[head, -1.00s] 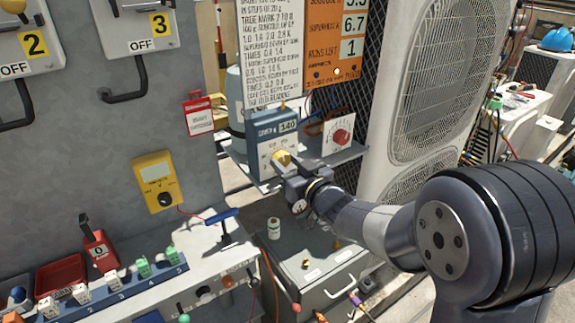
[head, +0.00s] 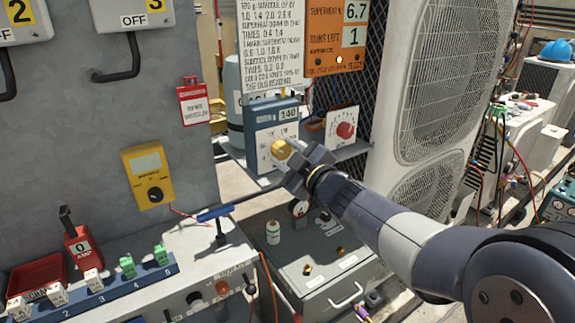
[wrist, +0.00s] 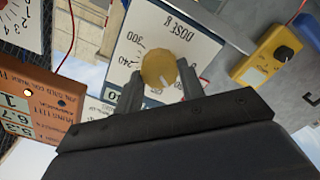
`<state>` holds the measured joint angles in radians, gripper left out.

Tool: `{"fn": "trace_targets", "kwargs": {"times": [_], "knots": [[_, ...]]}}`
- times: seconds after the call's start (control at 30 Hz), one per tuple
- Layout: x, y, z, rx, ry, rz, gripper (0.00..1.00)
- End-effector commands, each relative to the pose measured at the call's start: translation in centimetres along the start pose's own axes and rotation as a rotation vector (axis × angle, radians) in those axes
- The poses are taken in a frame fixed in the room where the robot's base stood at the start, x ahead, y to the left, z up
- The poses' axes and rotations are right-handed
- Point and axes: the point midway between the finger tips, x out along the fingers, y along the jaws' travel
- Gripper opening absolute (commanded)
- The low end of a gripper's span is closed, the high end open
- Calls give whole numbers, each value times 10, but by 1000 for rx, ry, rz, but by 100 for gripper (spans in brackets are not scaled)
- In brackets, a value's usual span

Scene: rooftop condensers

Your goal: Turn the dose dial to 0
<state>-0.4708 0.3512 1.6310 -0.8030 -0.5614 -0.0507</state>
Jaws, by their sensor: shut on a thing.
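The dose dial is a yellow knob (head: 281,148) on the white face of a blue box (head: 262,122), whose small display reads 140. In the wrist view the knob (wrist: 159,68) sits between the two fingers of my gripper (wrist: 162,82), which is shut on it. A pale mark shows on the knob's edge toward the gripper. In the head view my gripper (head: 291,162) reaches the knob from the lower right and covers part of the face.
A white panel with a red knob (head: 345,130) stands close right of the box. An orange sign (head: 337,62) hangs above. A yellow meter (head: 147,175) is on the grey cabinet at left. A blue-handled valve (head: 217,212) and a grey case (head: 318,268) lie below.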

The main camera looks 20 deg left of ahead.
Motion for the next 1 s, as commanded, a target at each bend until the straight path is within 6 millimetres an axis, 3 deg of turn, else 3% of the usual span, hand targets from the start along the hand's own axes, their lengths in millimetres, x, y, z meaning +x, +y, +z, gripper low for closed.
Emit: {"fn": "trace_targets", "kwargs": {"times": [0.6, 1.0], "knots": [[0, -4, 2, -583, 1, 0, 14], [0, -3, 2, -872, 0, -1, 14]]}}
